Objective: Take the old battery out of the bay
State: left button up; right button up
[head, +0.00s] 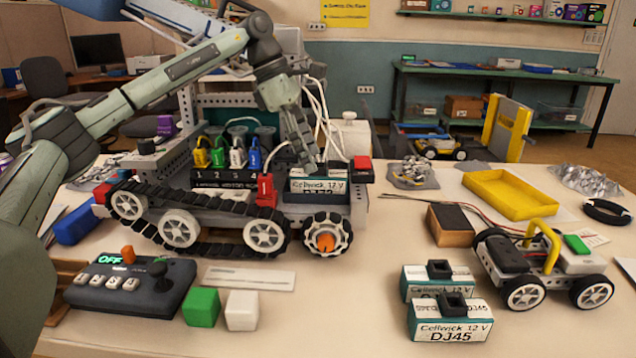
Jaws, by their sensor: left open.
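The old battery (318,188), a teal and white block labelled Cellwick 12 V, sits in the bay at the right end of the tracked robot (200,212). My left gripper (314,163) comes down from above, open, with its fingertips at the top of this battery. The fingers hide the battery's top, so I cannot tell whether they touch it. Two more Cellwick batteries stand on the table at the front: one (451,321) reads DJ45, and another (424,279) is partly hidden behind it. My right gripper is not in view.
A control box (128,288) showing OFF stands at front left, beside green (201,307) and white (241,310) cubes. Coloured plugs and white cables rise close by my left gripper. A small wheeled car (540,262) and yellow tray (510,194) are at right. The table's centre is clear.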

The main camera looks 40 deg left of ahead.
aim_at(319, 168)
pick_arm(q)
jog(key=x, duration=0.4)
jog(key=shift+w+f, duration=0.1)
jog(key=shift+w, duration=0.25)
jog(key=shift+c, duration=0.3)
grip_shut()
